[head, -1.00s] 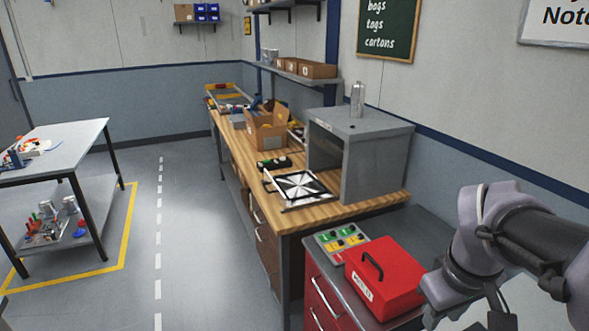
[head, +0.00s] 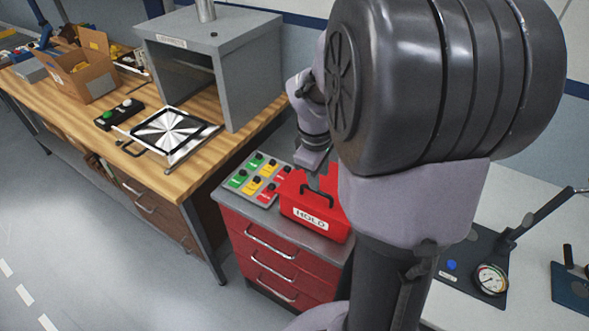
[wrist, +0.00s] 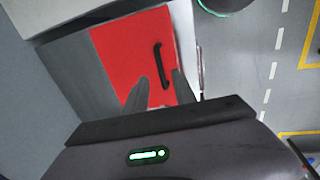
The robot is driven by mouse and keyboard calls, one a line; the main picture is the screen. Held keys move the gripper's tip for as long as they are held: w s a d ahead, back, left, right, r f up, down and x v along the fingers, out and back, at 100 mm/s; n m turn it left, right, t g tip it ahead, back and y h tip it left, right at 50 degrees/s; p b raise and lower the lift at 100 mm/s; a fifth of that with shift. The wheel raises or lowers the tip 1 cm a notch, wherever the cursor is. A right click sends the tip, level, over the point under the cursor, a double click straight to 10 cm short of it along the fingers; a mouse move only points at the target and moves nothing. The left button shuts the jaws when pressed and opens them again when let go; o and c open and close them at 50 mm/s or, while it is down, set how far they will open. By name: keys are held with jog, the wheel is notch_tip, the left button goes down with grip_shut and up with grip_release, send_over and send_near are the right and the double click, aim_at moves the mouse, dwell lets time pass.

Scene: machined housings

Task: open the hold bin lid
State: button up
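The red hold bin (head: 313,232) stands on the red drawer cabinet, with a white HOLD label on its front. Its lid is down, and a black bar handle (head: 318,190) stands up from it. In the wrist view the red lid (wrist: 117,55) and the handle (wrist: 158,62) lie ahead of my fingers. My gripper (wrist: 158,84) is open and empty, its two dark fingers apart with the handle roughly in line with the gap. In the head view my gripper (head: 315,176) is above the bin near the handle. My arm hides the bin's right side.
A panel with green, yellow and red tags (head: 258,180) lies left of the bin. A grey box-shaped cabinet (head: 255,80) stands on the wooden bench behind. A table with a dial gauge (head: 490,279) is at the right. Floor at lower left is clear.

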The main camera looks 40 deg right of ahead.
aim_at(318, 193)
jog(key=f, duration=0.2)
jog(key=f+b, duration=0.1)
jog(key=f, duration=0.1)
jog(key=d+f, duration=0.1)
jog(key=f, duration=0.1)
jog(key=shift+w+b, duration=0.3)
jog(key=shift+b, duration=0.05)
jog(key=shift+r, duration=0.1)
grip_shut()
dwell(0.8)
